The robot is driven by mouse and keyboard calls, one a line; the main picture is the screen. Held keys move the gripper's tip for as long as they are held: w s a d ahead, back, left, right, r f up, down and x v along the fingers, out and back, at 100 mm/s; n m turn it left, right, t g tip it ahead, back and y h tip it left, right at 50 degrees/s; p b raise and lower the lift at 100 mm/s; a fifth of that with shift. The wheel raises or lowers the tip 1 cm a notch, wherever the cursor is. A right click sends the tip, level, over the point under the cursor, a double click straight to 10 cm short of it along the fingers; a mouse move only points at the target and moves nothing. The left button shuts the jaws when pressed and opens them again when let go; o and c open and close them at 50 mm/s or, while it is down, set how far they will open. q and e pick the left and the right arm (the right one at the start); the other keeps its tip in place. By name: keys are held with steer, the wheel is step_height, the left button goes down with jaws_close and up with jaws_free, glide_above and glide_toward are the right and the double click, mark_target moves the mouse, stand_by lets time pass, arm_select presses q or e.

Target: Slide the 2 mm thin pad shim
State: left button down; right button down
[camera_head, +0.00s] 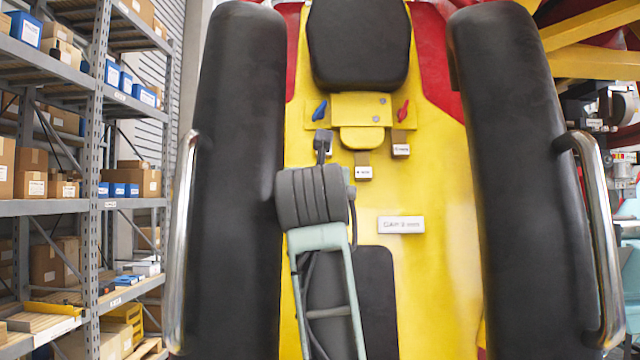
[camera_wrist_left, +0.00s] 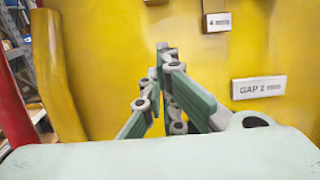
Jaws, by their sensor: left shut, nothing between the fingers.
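Three small shims with brownish stems and white labels hang under a yellow bracket (camera_head: 362,110): a left one (camera_head: 330,151) partly behind my left gripper, a middle one (camera_head: 363,172), and a right one (camera_head: 401,150). Their labels are too small to read in the head view; one label in the left wrist view (camera_wrist_left: 217,22) seems to read 4 mm. My left gripper (camera_head: 323,135) is shut and empty, in front of or beside the left shim; contact cannot be told. Its fingertips (camera_wrist_left: 163,48) meet over the yellow panel. A "GAP 2 mm" plate (camera_head: 401,224) is also in the left wrist view (camera_wrist_left: 258,87).
A blue lever (camera_head: 319,111) and a red lever (camera_head: 402,111) flank the bracket below a black headrest (camera_head: 358,45). Thick black restraint pads (camera_head: 235,180) (camera_head: 525,180) with chrome handles stand on both sides. Shelves with boxes (camera_head: 85,190) are at the left.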

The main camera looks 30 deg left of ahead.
arm_select(q)
steer(key=w+a+r+p, duration=0.3)
steer(key=w+p, duration=0.1)
steer(key=w, duration=0.1)
steer(key=shift+w+r, duration=0.35)
steer(key=shift+r, duration=0.05)
steer(key=shift+d, duration=0.1)
steer(key=r+p, duration=0.2)
steer(key=r, duration=0.1)
steer(key=r+p, duration=0.1)
steer(key=shift+w+a+r, duration=0.2)
steer(key=shift+w+r, duration=0.05)
steer(key=shift+w, duration=0.05)
